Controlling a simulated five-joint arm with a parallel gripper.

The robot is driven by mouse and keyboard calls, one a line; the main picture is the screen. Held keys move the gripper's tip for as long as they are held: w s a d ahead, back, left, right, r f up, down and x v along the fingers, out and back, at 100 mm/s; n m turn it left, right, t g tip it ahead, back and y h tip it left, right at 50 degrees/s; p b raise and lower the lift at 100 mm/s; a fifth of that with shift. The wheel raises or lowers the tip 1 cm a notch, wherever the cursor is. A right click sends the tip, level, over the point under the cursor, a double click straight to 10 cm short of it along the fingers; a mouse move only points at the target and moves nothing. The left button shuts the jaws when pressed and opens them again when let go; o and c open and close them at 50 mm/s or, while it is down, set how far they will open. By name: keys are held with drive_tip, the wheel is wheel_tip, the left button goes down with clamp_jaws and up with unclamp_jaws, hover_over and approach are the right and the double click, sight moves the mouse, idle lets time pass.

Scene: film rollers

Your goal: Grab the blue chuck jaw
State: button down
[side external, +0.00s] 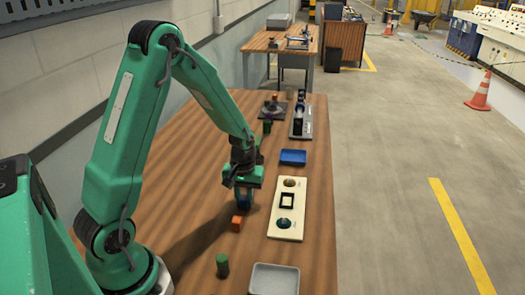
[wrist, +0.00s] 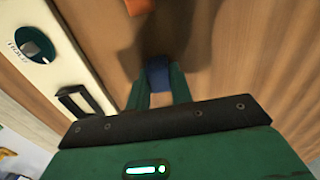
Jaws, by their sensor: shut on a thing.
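The blue chuck jaw (wrist: 158,77) is between the two green fingers of my gripper (side external: 244,198). In the wrist view the fingers are shut on it from both sides, and only its upper part shows. In the side view the fingers largely hide it, and my gripper points down low over the wooden table. I cannot tell whether the jaw still touches the table top.
An orange block (side external: 237,223) stands close in front of my gripper. A cream panel with cutouts (side external: 299,211) lies to the right. A green cylinder (side external: 222,266) and grey tray (side external: 293,281) are nearer the camera. A blue tray (side external: 293,157) lies farther back.

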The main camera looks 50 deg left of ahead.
sight(244, 196)
drive_tip(key=shift+r, duration=0.15)
drive_tip(key=shift+r, duration=0.8)
wheel_tip(244, 196, up, 2)
drive_tip(key=shift+r, duration=0.1)
drive_tip(key=s+d+r, duration=0.3)
drive_tip(key=d+r, duration=0.4)
drive_tip(key=d, duration=0.4)
drive_tip(key=shift+d, duration=0.15)
